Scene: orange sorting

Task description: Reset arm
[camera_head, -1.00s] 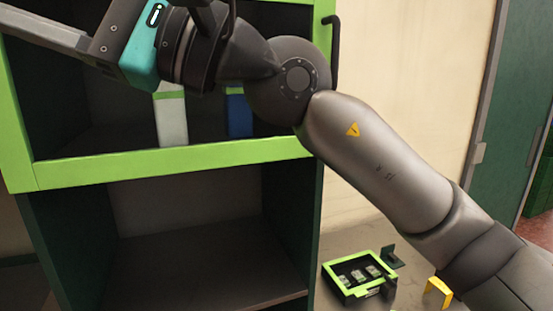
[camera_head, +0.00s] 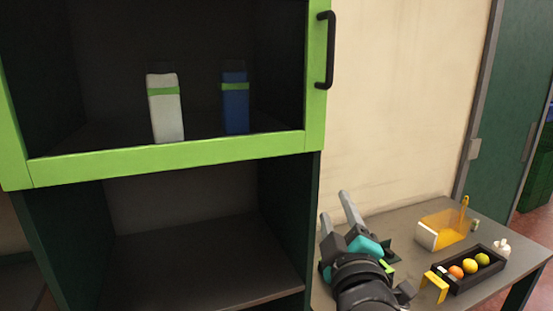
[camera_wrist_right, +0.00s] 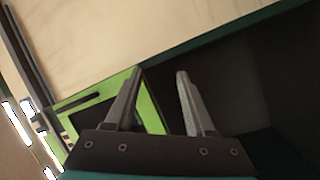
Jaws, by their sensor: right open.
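My right gripper (camera_head: 334,211) is in the lower middle of the head view, right of the cabinet and above the table's left end. Its two fingers point up and stand apart, with nothing between them. My left gripper is not in view.
A cabinet with a green-framed door (camera_head: 170,157) fills the left; a white bottle (camera_head: 166,112) and a blue bottle (camera_head: 235,108) stand behind it. On the table (camera_head: 400,217) are a black tray (camera_head: 490,275) with oranges and lemon-like fruit, an orange-yellow container (camera_head: 446,226) and a small white bottle (camera_head: 501,250).

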